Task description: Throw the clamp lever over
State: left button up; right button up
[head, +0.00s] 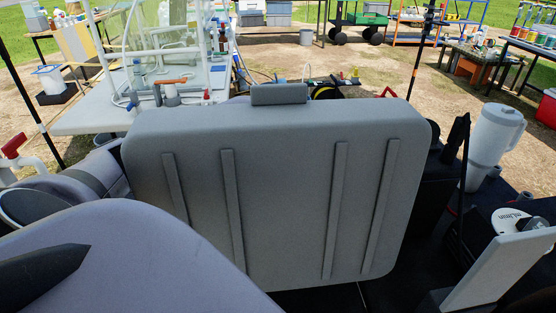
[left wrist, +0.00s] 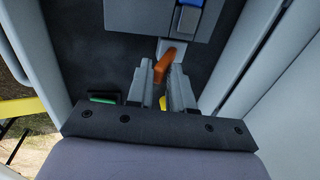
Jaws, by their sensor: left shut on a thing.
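The orange clamp lever (left wrist: 166,62) shows in the left wrist view, on a light grey mount against a dark panel. My left gripper (left wrist: 162,76) has its two grey fingers at the lever, closed on it from both sides. The lever's lower end is partly hidden between the fingers. In the head view, a large grey case lid (head: 285,190) stands upright and hides the lever and my left gripper. My right gripper is in neither view.
In the head view, a white jug (head: 494,135) stands right of the lid, and a white table (head: 85,122) is behind left.

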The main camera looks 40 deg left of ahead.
pick_arm(q)
jog(key=shift+w+a+f, duration=0.15)
jog(key=shift+w+a, duration=0.05)
jog(key=shift+a, duration=0.1)
jog(key=shift+o, duration=0.6)
jog(key=shift+w+a+f+g+h+b, duration=0.3)
jog(key=shift+w+a+f+h, duration=0.1)
jog(key=shift+f, duration=0.1)
jog(key=shift+w+a+f+g+h+b, duration=0.3)
jog(key=shift+a+f, duration=0.1)
jog(key=shift+f, duration=0.1)
jog(key=shift+a+f, duration=0.15)
jog(key=shift+a, duration=0.05)
jog(key=o, duration=0.5)
jog(key=shift+o, duration=0.7)
jog(key=shift+f, duration=0.2)
jog(key=shift+r, duration=0.1)
